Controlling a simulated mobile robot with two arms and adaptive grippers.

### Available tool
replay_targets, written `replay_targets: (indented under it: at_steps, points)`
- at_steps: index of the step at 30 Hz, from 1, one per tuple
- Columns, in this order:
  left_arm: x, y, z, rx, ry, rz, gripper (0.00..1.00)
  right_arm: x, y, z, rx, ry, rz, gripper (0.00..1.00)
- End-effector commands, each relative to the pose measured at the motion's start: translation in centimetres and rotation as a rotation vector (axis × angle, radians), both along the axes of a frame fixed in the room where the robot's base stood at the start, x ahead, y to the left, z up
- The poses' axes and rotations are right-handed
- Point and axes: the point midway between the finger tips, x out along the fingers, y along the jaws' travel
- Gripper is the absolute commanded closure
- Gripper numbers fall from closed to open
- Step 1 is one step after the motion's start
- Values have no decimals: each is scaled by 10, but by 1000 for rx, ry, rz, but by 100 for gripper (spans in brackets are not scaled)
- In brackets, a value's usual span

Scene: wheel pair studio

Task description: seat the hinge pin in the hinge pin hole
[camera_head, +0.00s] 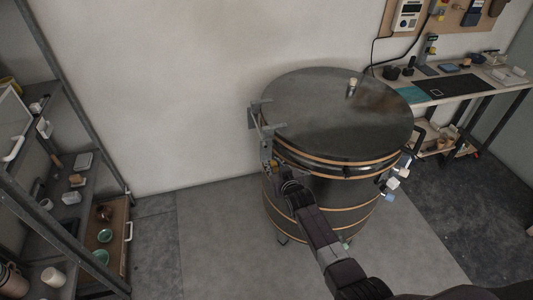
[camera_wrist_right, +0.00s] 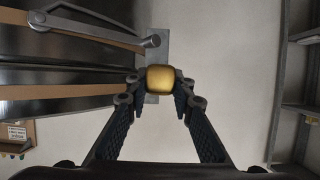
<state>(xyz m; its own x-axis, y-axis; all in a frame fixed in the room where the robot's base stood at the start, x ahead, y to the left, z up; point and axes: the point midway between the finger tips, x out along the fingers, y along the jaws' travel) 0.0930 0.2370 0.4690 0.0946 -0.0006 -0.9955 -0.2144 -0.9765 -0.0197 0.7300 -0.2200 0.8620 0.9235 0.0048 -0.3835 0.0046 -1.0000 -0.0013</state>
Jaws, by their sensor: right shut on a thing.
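The hinge pin (camera_wrist_right: 159,80) shows as a rounded brass-yellow block in the right wrist view. My right gripper (camera_wrist_right: 160,84) is shut on it, one fingertip on each side. In the head view my right gripper (camera_head: 269,166) is beside the left side of the dark round kiln (camera_head: 335,115), below the grey hinge (camera_head: 267,126). In the wrist view a grey hinge arm (camera_wrist_right: 95,30) ends in a rounded tip near a wall plate (camera_wrist_right: 160,50), which the pin partly overlaps. I cannot make out the pin hole or the pin's far end. My left gripper is not in view.
A shelf rack (camera_head: 75,150) with cups and small items stands at the left. A workbench (camera_head: 455,85) with tools stands at the back right. Small blocks hang at the kiln's right side. The floor (camera_head: 215,240) left of the kiln is clear.

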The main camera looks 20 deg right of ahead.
Motion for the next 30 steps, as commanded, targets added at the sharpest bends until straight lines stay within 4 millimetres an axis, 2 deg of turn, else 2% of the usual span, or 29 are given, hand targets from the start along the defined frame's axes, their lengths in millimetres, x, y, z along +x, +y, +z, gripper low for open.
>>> replay_targets:
  at_steps: [11,21,30]
  points:
    - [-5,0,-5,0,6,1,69,5,0,-1,0,-2,0,100]
    - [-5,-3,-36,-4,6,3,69,38,0,-3,-1,-2,0,100]
    - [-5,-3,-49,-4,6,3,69,55,0,-1,0,0,0,100]
